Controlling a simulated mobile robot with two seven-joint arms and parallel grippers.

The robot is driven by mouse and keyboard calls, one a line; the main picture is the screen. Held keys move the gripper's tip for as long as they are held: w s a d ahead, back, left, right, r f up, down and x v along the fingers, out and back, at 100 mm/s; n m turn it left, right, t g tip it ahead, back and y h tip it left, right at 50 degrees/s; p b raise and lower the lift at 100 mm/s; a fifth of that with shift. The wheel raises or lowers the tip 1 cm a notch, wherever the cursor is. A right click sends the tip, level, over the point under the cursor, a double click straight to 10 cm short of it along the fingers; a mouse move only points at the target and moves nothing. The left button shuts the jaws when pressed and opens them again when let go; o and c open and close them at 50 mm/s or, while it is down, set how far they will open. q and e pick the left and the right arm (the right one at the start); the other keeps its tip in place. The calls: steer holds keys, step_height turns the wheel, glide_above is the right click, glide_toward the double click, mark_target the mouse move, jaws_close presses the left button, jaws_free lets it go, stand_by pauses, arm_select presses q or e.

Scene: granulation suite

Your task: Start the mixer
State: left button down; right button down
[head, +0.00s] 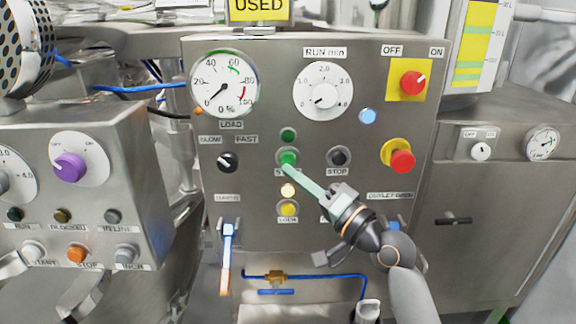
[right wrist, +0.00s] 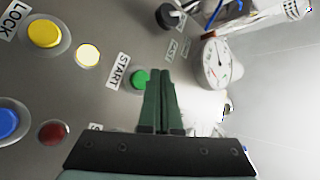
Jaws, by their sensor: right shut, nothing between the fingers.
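The mixer's steel control panel (head: 260,235) fills the middle of the head view. Its green START button (head: 288,157) sits left of the black STOP button (head: 338,157). My right gripper (head: 288,170) is shut and empty, its tips at the lower edge of the START button. The right wrist view shows the green button (right wrist: 140,78) beside the closed fingertips (right wrist: 161,75), partly covered by them, next to its START label (right wrist: 118,70). I cannot tell whether the tips touch it. The load gauge (head: 224,84) needle points near 0. My left gripper is not in view.
A dark green lamp (head: 288,134) is above START; a lit pale lamp (head: 288,189) and yellow LOCK button (head: 288,208) are below. A red OFF/ON switch (head: 412,83) and red mushroom button (head: 402,161) are at right. Another control box (head: 100,150) stands left.

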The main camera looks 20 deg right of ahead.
steer(key=shift+w+d, duration=0.3)
steer(key=shift+w, duration=0.55)
steer(key=shift+w, duration=0.1)
stand_by(1.4)
steer(key=shift+w, duration=0.3)
steer(key=shift+w+d+b, duration=0.2)
steer(key=shift+w+b, duration=0.2)
steer(key=shift+w, duration=0.05)
stand_by(0.6)
steer(key=shift+s+r, duration=0.1)
steer(key=shift+s+a+p, duration=0.2)
steer(key=shift+s+p, duration=0.25)
steer(key=shift+s, duration=0.3)
